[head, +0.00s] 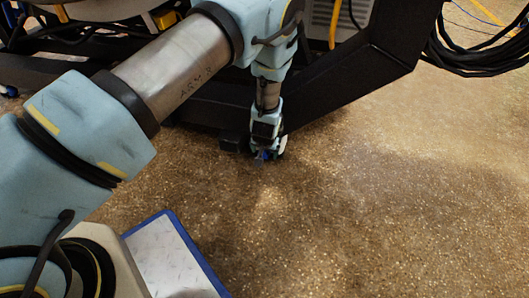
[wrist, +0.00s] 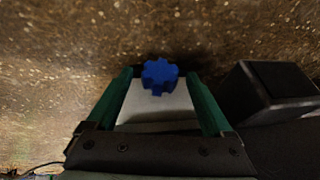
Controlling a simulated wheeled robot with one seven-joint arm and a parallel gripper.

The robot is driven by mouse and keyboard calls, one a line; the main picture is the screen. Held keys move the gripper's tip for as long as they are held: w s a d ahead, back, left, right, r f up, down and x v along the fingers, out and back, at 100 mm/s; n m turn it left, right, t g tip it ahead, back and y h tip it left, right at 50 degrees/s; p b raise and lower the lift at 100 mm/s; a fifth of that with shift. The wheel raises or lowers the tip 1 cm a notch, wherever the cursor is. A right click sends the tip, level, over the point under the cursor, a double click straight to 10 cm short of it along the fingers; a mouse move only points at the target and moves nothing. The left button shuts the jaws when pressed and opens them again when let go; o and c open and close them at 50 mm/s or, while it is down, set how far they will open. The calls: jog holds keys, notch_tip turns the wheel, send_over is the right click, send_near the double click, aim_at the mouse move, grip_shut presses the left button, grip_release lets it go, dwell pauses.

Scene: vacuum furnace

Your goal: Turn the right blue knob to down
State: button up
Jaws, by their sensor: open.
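A blue knob (wrist: 160,73) with a lobed edge shows in the wrist view, at the top middle of a pale plate. My gripper (wrist: 160,82) is open, with one green finger left of the knob and one right of it. The knob appears between the fingertips, with a gap on each side. I cannot tell how deep the fingers reach around it. In the head view my gripper (head: 267,148) points down low by the black frame, and only a bit of blue (head: 263,156) shows at its tip.
A black block (wrist: 268,90) stands close to the right finger in the wrist view. A black frame (head: 355,85) rises behind my arm. Dark cables (head: 475,50) hang at the top right. The speckled floor (head: 400,210) is clear in front and to the right.

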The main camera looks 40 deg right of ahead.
jog(key=shift+c, duration=0.3)
grip_shut()
jog(key=shift+s, duration=0.1)
jog(key=shift+s+r+p, duration=0.1)
jog(key=shift+p, duration=0.4)
jog(key=shift+t+y+p, duration=0.3)
jog(key=shift+t+y, duration=0.1)
jog(key=shift+t, duration=0.2)
jog(key=shift+o, duration=0.3)
grip_release()
jog(key=shift+d, duration=0.1)
